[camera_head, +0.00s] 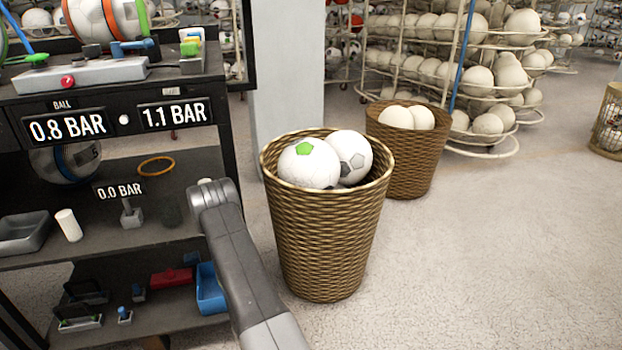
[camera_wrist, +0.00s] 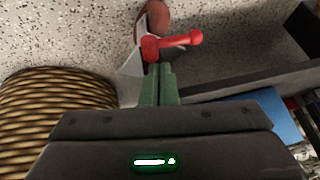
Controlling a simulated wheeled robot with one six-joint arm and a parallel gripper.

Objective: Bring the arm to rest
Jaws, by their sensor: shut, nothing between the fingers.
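My gripper (camera_wrist: 159,78) shows in the wrist view with its two greenish fingers together, shut and empty. It points over the speckled floor, between a wicker basket on the left and the dark shelf unit on the right, touching neither as far as I can see. In the head view my grey arm rises from the bottom edge, in front of the shelf unit's right side and left of the basket. The gripper itself is hidden or out of frame there.
The wicker basket (camera_head: 322,235) holds two balls, one with a green patch. A second basket (camera_head: 407,160) with pale balls stands behind it. The shelf unit (camera_head: 130,165) carries pressure displays and tools. A red object (camera_wrist: 172,45) lies beyond the fingertips.

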